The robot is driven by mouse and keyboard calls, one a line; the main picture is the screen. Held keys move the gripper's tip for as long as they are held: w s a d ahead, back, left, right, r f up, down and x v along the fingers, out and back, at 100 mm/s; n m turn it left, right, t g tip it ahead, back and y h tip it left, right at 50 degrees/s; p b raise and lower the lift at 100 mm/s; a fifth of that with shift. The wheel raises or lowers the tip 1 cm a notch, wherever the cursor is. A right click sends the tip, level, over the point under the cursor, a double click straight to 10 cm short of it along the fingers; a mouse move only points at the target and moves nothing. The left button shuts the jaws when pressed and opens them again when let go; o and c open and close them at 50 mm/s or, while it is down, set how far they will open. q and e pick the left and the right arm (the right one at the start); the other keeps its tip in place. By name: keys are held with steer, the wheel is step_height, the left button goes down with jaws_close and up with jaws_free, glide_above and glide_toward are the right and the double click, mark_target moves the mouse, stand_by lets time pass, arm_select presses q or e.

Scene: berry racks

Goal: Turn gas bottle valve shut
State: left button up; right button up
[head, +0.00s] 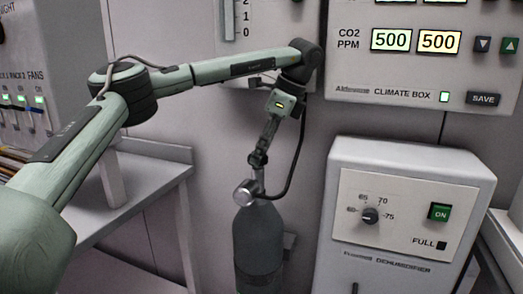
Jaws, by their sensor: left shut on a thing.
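The dark grey gas bottle (258,245) stands upright at the lower middle of the head view. Its silver valve (244,193) sits on the bottle's top, with a round end facing left toward me. My left gripper (258,163) points down from above, its fingers shut at the top of the valve. The fingertips are small in the view, so the exact grip is hard to make out. A black hose (298,150) curves from the valve up behind my left arm. My right gripper is not in view.
A white dehumidifier (410,160) with a dial and a green ON button stands close on the right. The climate box (400,92) hangs on the wall above it. A grey table (150,195) is at left, beside a panel with sliders (30,105).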

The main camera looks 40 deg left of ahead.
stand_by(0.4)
arm_select(q)
steer(key=o, duration=1.2)
steer(key=shift+c, duration=0.2)
